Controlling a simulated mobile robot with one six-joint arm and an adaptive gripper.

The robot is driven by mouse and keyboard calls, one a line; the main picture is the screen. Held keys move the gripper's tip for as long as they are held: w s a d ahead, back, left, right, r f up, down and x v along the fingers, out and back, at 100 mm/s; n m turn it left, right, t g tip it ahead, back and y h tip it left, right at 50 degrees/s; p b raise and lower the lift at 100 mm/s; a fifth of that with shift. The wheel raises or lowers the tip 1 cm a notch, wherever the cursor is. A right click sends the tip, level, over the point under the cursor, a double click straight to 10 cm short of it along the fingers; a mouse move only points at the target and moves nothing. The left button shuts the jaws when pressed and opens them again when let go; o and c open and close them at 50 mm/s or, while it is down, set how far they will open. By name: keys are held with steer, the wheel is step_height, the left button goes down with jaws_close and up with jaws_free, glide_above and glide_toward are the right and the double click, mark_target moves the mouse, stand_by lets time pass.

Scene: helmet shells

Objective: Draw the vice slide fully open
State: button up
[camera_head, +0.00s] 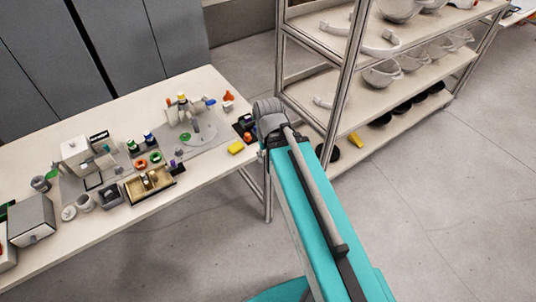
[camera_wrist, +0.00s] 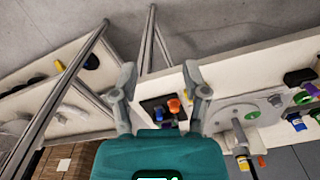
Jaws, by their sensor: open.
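I cannot make out a vice slide for certain in either view. A grey fixture (camera_head: 184,110) with a round disc and coloured parts stands on a grey plate at the table's far right. Part of that plate (camera_wrist: 272,103) shows at the right in the wrist view. A pale boxy device (camera_head: 77,155) stands further left on the table. My gripper (camera_wrist: 160,72) is open and empty, its two fingers wide apart. In the head view my arm hides the gripper.
The table (camera_head: 118,232) also holds a tan open box (camera_head: 135,196), a grey box (camera_head: 33,222), a yellow block (camera_head: 236,147) and several small parts. A metal rack (camera_head: 345,100) with white helmet shells stands close to the right of my arm. Floor at the right is clear.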

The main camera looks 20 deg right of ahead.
steer(key=w+r+p, duration=0.1)
steer(key=w, duration=1)
steer(key=w+d+r+p, duration=0.1)
steer(key=w+r+p, duration=0.1)
steer(key=w, duration=1)
steer(key=shift+w+d+r+p, duration=0.25)
steer(key=shift+w+r+p, duration=0.05)
steer(key=shift+f, duration=0.2)
step_height(320, 180, down, 13)
steer(key=b, duration=1.3)
steer(key=shift+f+b, duration=0.2)
steer(key=shift+b, duration=0.2)
jaws_close()
